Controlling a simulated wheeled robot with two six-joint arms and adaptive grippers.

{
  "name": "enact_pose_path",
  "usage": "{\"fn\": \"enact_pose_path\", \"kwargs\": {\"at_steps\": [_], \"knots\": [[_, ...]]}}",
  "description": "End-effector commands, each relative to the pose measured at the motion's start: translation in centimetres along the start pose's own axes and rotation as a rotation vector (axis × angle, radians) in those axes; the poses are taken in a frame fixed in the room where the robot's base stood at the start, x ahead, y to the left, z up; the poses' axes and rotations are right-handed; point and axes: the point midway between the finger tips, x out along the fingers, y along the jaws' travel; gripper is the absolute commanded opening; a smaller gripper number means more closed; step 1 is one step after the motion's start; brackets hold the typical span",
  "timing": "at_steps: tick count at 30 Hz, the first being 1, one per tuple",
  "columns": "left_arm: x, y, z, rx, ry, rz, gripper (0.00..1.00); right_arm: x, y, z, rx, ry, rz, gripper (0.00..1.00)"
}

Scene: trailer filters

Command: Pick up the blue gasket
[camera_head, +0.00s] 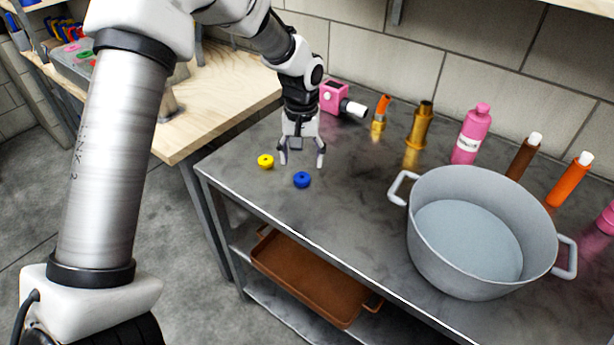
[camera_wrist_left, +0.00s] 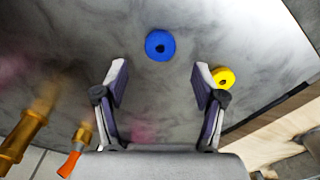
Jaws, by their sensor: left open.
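The blue gasket (camera_head: 302,180) is a small ring lying on the grey metal table, near its front edge. In the left wrist view the blue gasket (camera_wrist_left: 160,45) lies ahead of the fingertips, roughly centred between them. My left gripper (camera_head: 302,163) is open and empty, pointing down, just behind and above the gasket. Its two fingers (camera_wrist_left: 158,85) show spread apart in the left wrist view. A yellow gasket (camera_head: 265,161) lies to the left of the blue one; it also shows at the right in the left wrist view (camera_wrist_left: 224,77). My right gripper is not in view.
A large grey pot (camera_head: 425,240) stands on the table (camera_head: 350,215) at the right. Behind are a pink device (camera_head: 334,96), a brass fitting (camera_head: 419,128), a pink bottle (camera_head: 470,135) and other bottles. A brown tray (camera_head: 310,279) is on the shelf below. A wooden bench (camera_head: 215,110) adjoins at left.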

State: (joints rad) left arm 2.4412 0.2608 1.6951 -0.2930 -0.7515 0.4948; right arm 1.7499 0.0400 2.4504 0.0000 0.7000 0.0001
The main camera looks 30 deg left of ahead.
Motion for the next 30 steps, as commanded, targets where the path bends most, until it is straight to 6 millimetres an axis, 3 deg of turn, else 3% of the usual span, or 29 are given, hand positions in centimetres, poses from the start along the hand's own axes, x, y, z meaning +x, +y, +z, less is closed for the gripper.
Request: {"fn": "enact_pose_path", "kwargs": {"at_steps": [7, 14, 15, 19, 30], "knots": [[4.3, -0.1, 0.6, 0.0, -0.002, -0.001, 0.7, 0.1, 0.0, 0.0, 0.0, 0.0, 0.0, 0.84], [4.7, 0.0, 0.6, 0.0, 0.001, 0.001, 0.7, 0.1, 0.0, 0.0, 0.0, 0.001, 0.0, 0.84], [4.7, 0.0, 0.6, 0.0, 0.001, 0.001, 0.66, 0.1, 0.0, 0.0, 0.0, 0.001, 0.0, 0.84], [4.7, 0.0, 0.6, 0.0, 0.001, 0.001, 0.28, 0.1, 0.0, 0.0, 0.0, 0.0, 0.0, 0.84], [4.7, 0.0, 0.6, 0.0, 0.0, 0.0, 0.25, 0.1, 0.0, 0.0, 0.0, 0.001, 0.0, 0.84]]}}
